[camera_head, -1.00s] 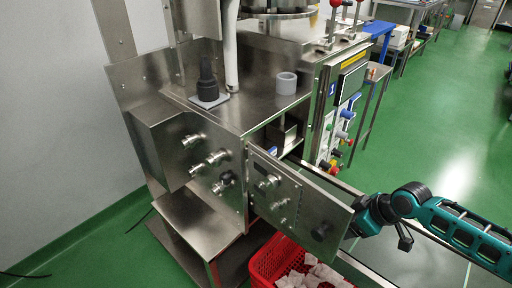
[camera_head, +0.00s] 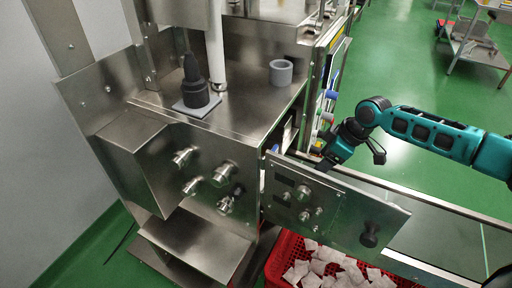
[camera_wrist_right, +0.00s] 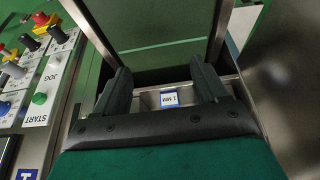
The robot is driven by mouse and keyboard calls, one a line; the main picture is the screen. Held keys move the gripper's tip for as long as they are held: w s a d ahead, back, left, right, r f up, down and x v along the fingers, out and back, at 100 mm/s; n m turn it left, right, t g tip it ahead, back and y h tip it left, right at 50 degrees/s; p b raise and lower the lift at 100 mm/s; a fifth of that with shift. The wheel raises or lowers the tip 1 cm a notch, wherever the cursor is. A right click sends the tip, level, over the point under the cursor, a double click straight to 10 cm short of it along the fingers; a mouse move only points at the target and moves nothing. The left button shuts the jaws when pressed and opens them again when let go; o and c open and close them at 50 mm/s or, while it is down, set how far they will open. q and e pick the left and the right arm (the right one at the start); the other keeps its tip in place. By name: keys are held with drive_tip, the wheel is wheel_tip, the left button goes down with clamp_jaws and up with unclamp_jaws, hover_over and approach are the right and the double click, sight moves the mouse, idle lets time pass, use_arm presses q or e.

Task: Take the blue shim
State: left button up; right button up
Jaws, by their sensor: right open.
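A small blue-edged piece with a white "1 MM" label (camera_wrist_right: 169,98), which looks like the blue shim, shows in the right wrist view, against a metal ledge between my fingers. In the head view a bit of blue (camera_head: 275,149) shows inside the cabinet opening, partly hidden by the open door (camera_head: 340,208). My right gripper (camera_wrist_right: 160,70) is open, with one finger on each side of the labelled piece. I cannot tell how far off the piece is. In the head view the right gripper (camera_head: 326,163) is behind the door's top edge, its fingertips hidden. My left gripper is not in view.
A button panel (camera_wrist_right: 40,80) stands close left of my right gripper. A red crate (camera_head: 290,245) of teabags is below the door.

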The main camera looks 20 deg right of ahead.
sight(278, 150)
drive_tip(key=w+a, duration=0.3)
drive_tip(key=w+a+f+b, duration=0.1)
drive_tip(key=w+a, duration=0.1)
drive_tip(key=w, duration=0.1)
drive_tip(key=w+a+f, duration=0.1)
drive_tip(key=w+a, duration=0.2)
drive_tip(key=shift+w+a, duration=0.3)
drive_tip(key=shift+w, duration=0.05)
drive_tip(key=shift+w+a+f+b, duration=0.1)
drive_tip(key=shift+w+f+b, duration=0.05)
drive_tip(key=shift+f+b, duration=0.2)
drive_tip(key=c, duration=1.2)
